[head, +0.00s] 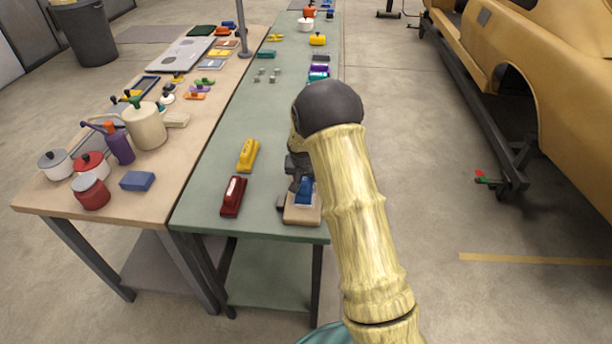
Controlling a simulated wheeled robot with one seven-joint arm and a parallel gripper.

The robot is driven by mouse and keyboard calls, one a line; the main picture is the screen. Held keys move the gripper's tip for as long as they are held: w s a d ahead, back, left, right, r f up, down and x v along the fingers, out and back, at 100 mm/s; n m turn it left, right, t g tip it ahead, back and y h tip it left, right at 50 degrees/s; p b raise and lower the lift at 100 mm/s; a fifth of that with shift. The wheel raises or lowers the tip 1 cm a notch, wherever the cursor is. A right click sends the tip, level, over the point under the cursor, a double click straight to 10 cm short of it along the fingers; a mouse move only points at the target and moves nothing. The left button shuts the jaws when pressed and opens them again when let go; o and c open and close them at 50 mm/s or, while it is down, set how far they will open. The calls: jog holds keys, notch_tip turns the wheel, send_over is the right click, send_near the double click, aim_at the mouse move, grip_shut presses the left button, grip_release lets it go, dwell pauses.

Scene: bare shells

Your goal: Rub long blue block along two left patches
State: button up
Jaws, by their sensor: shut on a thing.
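My gripper (297,187) is at the near right end of the green table, partly hidden behind my own arm. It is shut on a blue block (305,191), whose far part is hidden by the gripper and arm. The block is over or on a small pale wooden board (302,215) near the table's edge; I cannot tell whether it touches the board. The patches cannot be made out, as the gripper and block cover much of the board.
A yellow block (248,155) and a dark red block (233,196) lie left of my gripper on the green table (205,185). The wooden table (65,203) beside it holds pots, a jug and another blue block (137,181). A yellow car body (560,60) stands at right.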

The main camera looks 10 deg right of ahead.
jog(key=shift+f, duration=0.1)
jog(key=shift+s+a+b, duration=0.25)
jog(key=shift+s+b, duration=0.05)
jog(key=shift+s, duration=0.45)
jog(key=shift+s, duration=0.1)
jog(key=shift+d, duration=0.1)
jog(key=shift+w+d, duration=0.15)
jog(key=shift+w, duration=0.65)
jog(key=shift+w, duration=0.1)
jog(key=shift+w+d+p, duration=0.25)
jog(key=shift+w+p, duration=0.1)
jog(key=shift+w, duration=0.35)
jog(key=shift+s, duration=0.1)
jog(key=shift+s+a+b, duration=0.25)
jog(key=shift+s+b, duration=0.05)
jog(key=shift+s, duration=0.35)
